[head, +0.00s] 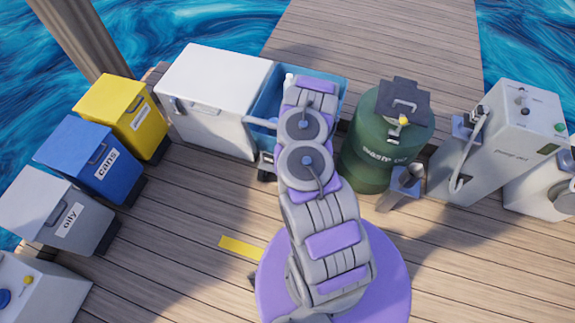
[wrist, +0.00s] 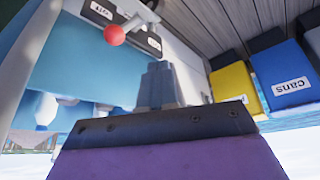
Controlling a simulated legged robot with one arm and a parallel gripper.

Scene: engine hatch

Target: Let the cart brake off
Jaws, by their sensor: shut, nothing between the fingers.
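The blue cart (head: 262,135) stands mostly behind my arm in the head view. Its light-blue side fills the left of the wrist view (wrist: 60,65). A red ball knob (wrist: 114,34) on a grey lever (wrist: 138,27) sits by a dark plate with two small white labels, tilted and hard to read. My gripper (wrist: 158,72) is shut and empty, its grey fingers just right of and below the knob, apart from it in the picture. The depth gap is unclear. In the head view my arm hides the gripper and the lever.
A white chest (head: 215,85) stands left of the cart and a green waste drum (head: 375,145) right of it. Yellow (head: 120,110), blue (head: 90,160) and grey (head: 55,212) bins line the left. A grey pump unit (head: 505,140) is at the right. Open planks lie in front.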

